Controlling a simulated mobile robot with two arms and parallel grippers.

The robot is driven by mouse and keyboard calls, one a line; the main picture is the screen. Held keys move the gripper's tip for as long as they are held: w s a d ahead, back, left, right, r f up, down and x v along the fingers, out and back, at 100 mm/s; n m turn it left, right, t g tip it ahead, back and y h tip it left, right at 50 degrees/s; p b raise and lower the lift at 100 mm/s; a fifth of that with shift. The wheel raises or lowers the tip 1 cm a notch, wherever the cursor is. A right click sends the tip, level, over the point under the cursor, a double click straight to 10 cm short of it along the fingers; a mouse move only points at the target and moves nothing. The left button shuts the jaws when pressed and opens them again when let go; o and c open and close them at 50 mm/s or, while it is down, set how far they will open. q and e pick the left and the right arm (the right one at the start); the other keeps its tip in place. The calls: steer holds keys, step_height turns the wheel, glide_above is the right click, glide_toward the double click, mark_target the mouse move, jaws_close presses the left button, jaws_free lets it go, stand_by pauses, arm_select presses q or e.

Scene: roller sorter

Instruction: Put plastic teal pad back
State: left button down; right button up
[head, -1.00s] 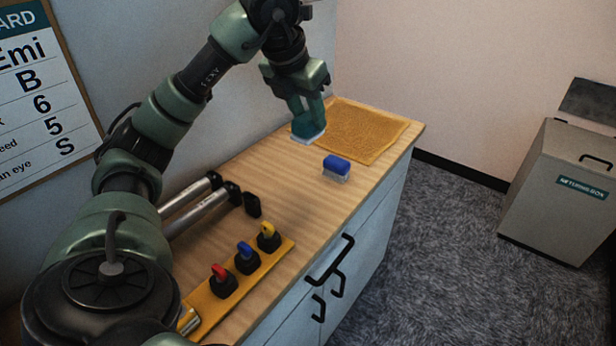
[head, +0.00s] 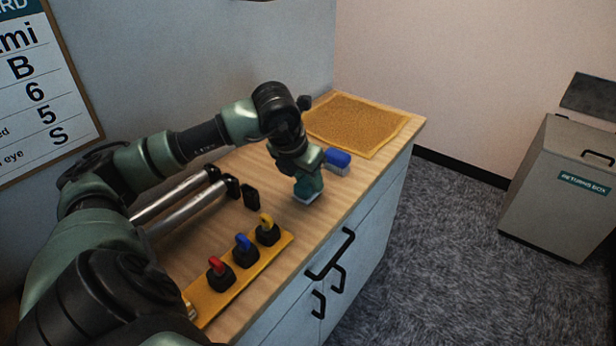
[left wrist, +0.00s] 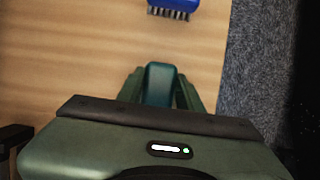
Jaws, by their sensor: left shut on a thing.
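The teal pad (head: 307,188), with a pale underside, is held in my left gripper (head: 309,177) over the bare wood in front of the blue brush. I cannot tell whether its underside touches the counter. In the left wrist view the teal pad (left wrist: 159,84) stands between the two green fingers of my left gripper (left wrist: 160,92), which are shut on it. My right gripper is in neither view.
The blue brush (head: 337,160) sits just beyond the pad, near the yellow mat (head: 358,124). Red, blue and yellow pieces stand on a yellow strip (head: 279,245) nearer me. Silver cylinders (head: 180,200) lie left. A grey returns box (head: 560,195) stands on the floor.

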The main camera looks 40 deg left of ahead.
arm_select(q)
steer(key=shift+f, duration=0.1)
steer(key=shift+f, duration=0.1)
steer(key=c, duration=0.9)
jaws_free()
steer(key=shift+c, duration=0.2)
steer(key=v, duration=1.2)
steer(key=shift+d, duration=0.1)
